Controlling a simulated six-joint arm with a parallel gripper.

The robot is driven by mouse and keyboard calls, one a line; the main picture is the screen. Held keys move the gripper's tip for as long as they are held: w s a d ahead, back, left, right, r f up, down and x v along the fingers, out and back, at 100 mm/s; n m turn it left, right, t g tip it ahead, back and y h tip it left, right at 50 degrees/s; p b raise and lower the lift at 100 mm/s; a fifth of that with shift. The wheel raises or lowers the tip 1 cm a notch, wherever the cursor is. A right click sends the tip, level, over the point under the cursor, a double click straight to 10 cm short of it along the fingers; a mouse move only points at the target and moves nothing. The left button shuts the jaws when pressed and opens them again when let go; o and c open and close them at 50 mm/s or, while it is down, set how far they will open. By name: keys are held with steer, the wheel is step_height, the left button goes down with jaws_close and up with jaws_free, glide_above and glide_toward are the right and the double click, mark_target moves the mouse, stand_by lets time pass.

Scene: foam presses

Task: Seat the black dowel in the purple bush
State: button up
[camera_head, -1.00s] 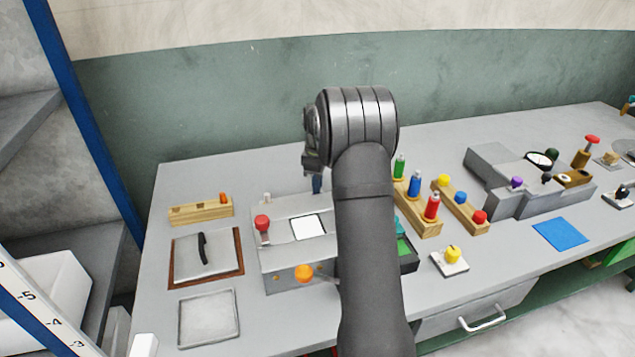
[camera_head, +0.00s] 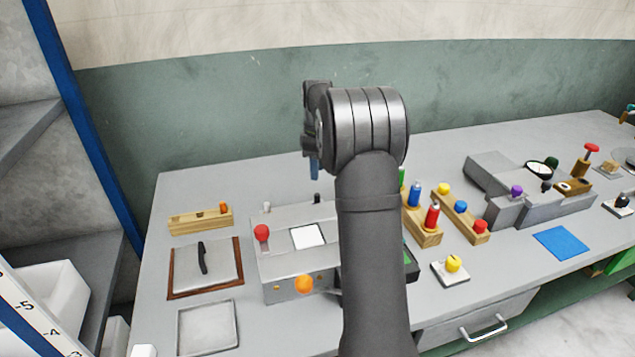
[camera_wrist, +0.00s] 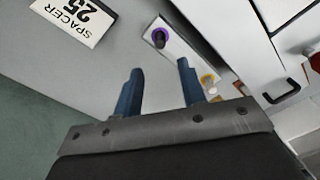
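In the wrist view the purple bush (camera_wrist: 154,28) is a ring at one end of a pale plate. The black dowel (camera_wrist: 160,42) stands in the ring, its dark end towards the camera. How deep it sits cannot be told. My gripper (camera_wrist: 159,68) is open, with its two blue fingers apart and nothing between them. The dowel lies beyond the fingertips, clear of both. In the head view my gripper (camera_head: 314,172) hangs over the back of the grey machine, partly hidden by my arm. A small black upright thing (camera_head: 317,198) shows just below it; I cannot tell if it is the dowel.
A yellow-orange ring (camera_wrist: 208,78) is at the plate's other end, partly behind a finger. A "SPACER 25" label (camera_wrist: 73,17) lies nearby. The grey machine (camera_head: 290,285) has red and orange knobs. Wooden racks (camera_head: 422,230) with coloured pieces stand right of my arm.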

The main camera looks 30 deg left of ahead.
mark_target(317, 195)
steer(key=shift+r, duration=1.55)
steer(key=shift+f, duration=0.1)
step_height(317, 195, down, 12)
steer(key=shift+f, duration=0.1)
steer(key=shift+r, duration=2.05)
